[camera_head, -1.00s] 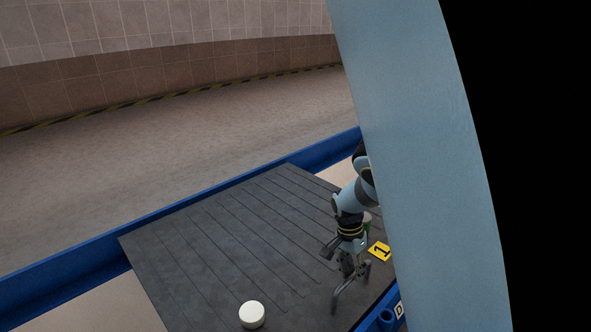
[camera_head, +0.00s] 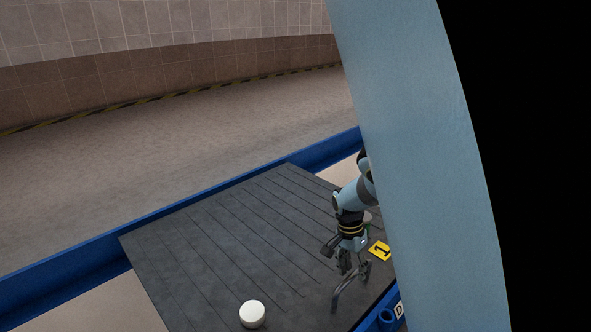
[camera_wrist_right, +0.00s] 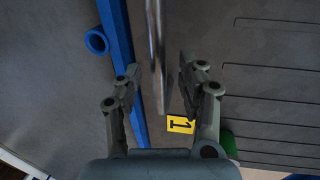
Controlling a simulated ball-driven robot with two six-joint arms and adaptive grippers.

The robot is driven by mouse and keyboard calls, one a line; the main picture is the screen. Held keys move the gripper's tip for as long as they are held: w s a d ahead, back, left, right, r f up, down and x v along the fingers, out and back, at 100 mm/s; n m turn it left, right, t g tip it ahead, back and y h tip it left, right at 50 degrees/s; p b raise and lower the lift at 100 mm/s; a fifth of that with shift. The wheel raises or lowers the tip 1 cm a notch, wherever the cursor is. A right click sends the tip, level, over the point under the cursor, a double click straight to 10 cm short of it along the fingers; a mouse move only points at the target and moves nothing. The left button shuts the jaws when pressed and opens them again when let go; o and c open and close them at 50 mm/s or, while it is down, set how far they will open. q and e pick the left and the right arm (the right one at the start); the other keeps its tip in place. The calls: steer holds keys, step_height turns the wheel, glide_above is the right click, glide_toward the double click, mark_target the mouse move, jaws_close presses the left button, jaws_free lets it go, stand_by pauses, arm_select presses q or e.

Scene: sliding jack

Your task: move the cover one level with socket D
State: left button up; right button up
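A yellow plate marked 1 (camera_head: 380,251) lies on the dark grooved surface, beside a grey metal bar handle (camera_head: 346,290). The plate (camera_wrist_right: 180,124) and the bar (camera_wrist_right: 157,50) also show in the right wrist view. My right gripper (camera_head: 354,268) is over the bar. In the right wrist view my right gripper (camera_wrist_right: 160,68) is open, with the bar between its fingers and visible gaps on both sides. Socket D is a blue ring (camera_head: 387,318) by a white D label (camera_head: 399,310) at the near right edge; a blue ring (camera_wrist_right: 96,41) shows in the wrist view. My left gripper is not in view.
A blue rail (camera_head: 70,258) runs along the far side. A green object (camera_wrist_right: 229,145) is close to my right gripper. The slab's middle is clear.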

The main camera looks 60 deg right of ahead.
steer(key=shift+d+r, duration=0.2)
steer(key=shift+r, duration=0.35)
step_height(320, 180, up, 10)
steer(key=w, duration=0.2)
steer(key=shift+r, duration=0.2)
